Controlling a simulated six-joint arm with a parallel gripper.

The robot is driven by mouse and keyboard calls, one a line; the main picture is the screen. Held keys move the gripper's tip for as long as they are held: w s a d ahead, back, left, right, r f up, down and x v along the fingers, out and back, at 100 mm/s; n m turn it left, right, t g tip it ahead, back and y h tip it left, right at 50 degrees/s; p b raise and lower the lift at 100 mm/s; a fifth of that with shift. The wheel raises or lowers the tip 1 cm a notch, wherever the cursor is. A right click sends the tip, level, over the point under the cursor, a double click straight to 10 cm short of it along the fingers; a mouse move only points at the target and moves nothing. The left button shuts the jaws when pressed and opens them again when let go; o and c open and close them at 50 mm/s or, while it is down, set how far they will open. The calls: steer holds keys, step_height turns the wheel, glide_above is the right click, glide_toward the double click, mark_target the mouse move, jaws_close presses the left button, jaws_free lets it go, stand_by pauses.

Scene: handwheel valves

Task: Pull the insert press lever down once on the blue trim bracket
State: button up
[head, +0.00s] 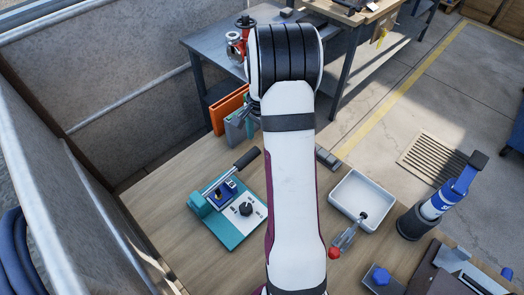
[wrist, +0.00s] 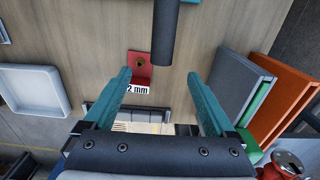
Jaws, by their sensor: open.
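The insert press (head: 236,228) has a teal base and stands on the wooden table, left of my arm in the head view. Its lever (head: 246,158) has a black grip and is raised, slanting up to the right. A blue piece (head: 222,194), seemingly the blue trim bracket, sits in the press under the lever. In the wrist view a dark cylinder, seemingly the lever grip (wrist: 165,32), comes in from the top edge, its end just beyond and between the fingertips. My gripper (wrist: 158,76) is open with teal fingers, apart from the grip.
A red bracket (wrist: 140,70) lies by a "2 mm" label (wrist: 138,90). A white tray (head: 362,200) is right of my arm. Grey and orange upright panels (wrist: 285,92) stand near the right finger. A blue bottle-like tool (head: 438,200) stands at the right.

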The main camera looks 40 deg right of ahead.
step_height(320, 180, up, 6)
steer(key=shift+r, duration=0.25)
step_height(320, 180, up, 15)
steer(key=f+y, duration=0.1)
steer(key=f, duration=0.3)
steer(key=f+y, duration=0.1)
steer(key=f, duration=0.4)
steer(key=d+f, duration=0.1)
steer(key=f, duration=0.4)
steer(key=shift+y, duration=0.4)
steer(key=shift+c, duration=0.4)
steer(key=shift+x, duration=4.5)
steer(key=c, duration=1.3)
steer(key=shift+c, duration=0.2)
